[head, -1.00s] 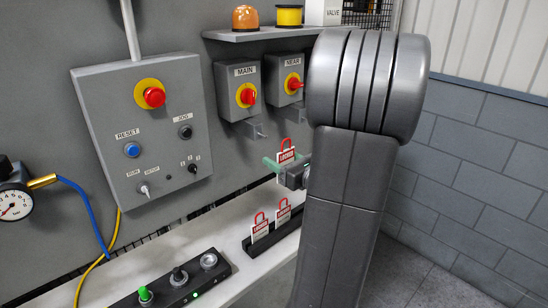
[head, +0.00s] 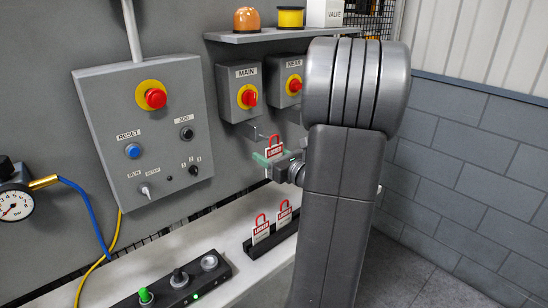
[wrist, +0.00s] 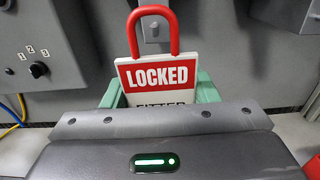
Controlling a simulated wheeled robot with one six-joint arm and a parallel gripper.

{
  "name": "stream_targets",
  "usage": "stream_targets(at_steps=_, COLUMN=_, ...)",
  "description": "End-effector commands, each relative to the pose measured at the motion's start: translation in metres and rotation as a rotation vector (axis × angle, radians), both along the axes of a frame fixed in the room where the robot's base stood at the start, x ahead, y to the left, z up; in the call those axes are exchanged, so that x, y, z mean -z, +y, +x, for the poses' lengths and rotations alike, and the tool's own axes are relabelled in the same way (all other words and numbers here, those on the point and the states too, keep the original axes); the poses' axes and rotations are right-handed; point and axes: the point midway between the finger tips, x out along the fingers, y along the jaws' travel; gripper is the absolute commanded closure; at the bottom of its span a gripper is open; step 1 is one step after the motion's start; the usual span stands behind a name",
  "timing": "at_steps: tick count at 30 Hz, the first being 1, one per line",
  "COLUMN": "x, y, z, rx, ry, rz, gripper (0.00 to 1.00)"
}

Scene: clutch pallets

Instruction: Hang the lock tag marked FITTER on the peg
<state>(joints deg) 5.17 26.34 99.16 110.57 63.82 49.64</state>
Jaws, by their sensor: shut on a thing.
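My gripper (head: 268,158), with green fingers, is shut on a red and white lock tag (head: 274,149) and holds it upright with its red shackle on top. In the wrist view the tag (wrist: 157,74) reads LOCKED, with FITTER partly hidden below by my gripper (wrist: 155,95). In the head view a grey peg (head: 252,133) sticks out below the MAIN switch box (head: 246,92). The shackle is close to the peg's right end; I cannot tell whether they touch. In the wrist view a grey fitting (wrist: 152,30) shows behind the shackle opening.
Two more red and white tags (head: 261,229) (head: 284,212) stand in a black rack (head: 271,243) on the pale bench. The NEAR switch box (head: 285,80) is right of MAIN. A control panel (head: 140,130) is at left; a shelf (head: 268,34) is above.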

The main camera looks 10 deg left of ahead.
Motion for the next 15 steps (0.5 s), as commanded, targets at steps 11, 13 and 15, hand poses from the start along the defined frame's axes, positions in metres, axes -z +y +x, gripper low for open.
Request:
stream_targets(at_steps=11, x=0.002, y=0.019, z=0.014, rx=-0.002, ry=0.001, rz=0.001, gripper=0.68)
stream_targets(at_steps=13, x=0.002, y=0.022, z=0.016, rx=-0.001, ry=0.001, rz=0.001, gripper=0.68)
stream_targets(at_steps=15, x=0.003, y=0.025, z=0.019, rx=-0.001, ry=0.003, rz=0.0, gripper=0.68)
